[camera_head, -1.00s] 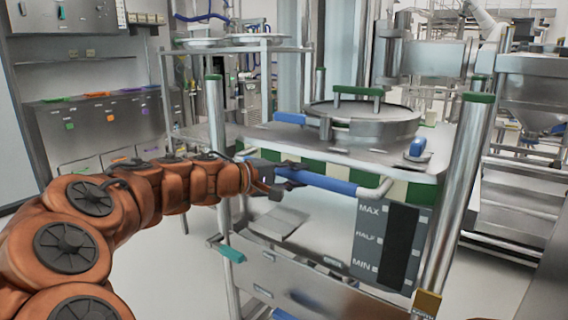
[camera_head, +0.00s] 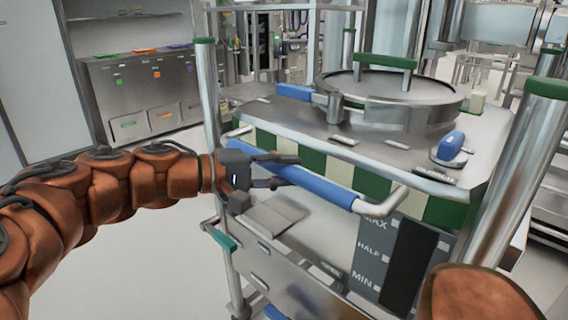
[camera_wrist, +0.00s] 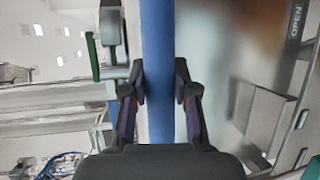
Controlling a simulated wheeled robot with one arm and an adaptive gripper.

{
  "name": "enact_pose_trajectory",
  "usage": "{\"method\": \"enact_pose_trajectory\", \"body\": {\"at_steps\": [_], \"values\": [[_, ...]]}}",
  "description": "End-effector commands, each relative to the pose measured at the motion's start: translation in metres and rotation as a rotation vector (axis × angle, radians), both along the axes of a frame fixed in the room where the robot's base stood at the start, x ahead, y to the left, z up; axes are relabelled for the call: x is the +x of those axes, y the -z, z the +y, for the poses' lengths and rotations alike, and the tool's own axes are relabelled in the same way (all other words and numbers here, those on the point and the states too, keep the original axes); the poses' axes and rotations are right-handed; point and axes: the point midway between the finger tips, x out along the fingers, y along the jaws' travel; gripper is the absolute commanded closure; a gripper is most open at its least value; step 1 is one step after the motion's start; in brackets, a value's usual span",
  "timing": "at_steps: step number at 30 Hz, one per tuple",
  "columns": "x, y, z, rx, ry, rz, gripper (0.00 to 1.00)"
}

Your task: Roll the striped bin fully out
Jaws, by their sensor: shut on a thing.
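The striped bin (camera_head: 300,153) is a metal container with a green and white band below its top, seen in the head view. It stands between upright metal posts. A round lid with a green handle (camera_head: 385,62) sits on top. A blue bar handle (camera_head: 325,188) runs along its front; the bar also shows in the wrist view (camera_wrist: 158,35). My gripper (camera_head: 290,170) is shut on this bar near its left part. In the wrist view my gripper's fingers (camera_wrist: 160,88) lie on both sides of the bar. The finger contact is small and partly hidden in the head view.
A metal post with a green cap (camera_head: 525,150) stands close at the right, another (camera_head: 208,90) at the left. A level panel (camera_head: 400,260) marked MAX, HALF and MIN is on the front. Open floor (camera_head: 165,220) lies at the left. Cabinets (camera_head: 150,95) stand behind.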

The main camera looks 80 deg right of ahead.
Motion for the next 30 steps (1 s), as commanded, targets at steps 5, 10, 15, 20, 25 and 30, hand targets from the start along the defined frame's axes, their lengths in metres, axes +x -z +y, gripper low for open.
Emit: {"method": "enact_pose_trajectory", "body": {"at_steps": [5,10,15,20,25,30], "values": [[0.0001,0.0019,0.0016,0.003,-0.001,-0.003,1.00],[0.0009,0.0018,0.0015,0.003,-0.003,-0.003,1.00],[0.0013,0.0015,0.0014,0.002,-0.004,-0.002,0.60],[0.0012,0.0007,0.0014,0.001,-0.004,-0.002,0.45],[0.0009,0.0003,0.0014,0.000,-0.003,-0.001,0.45],[0.0029,-0.0005,0.0024,0.000,-0.004,-0.001,0.45]]}}
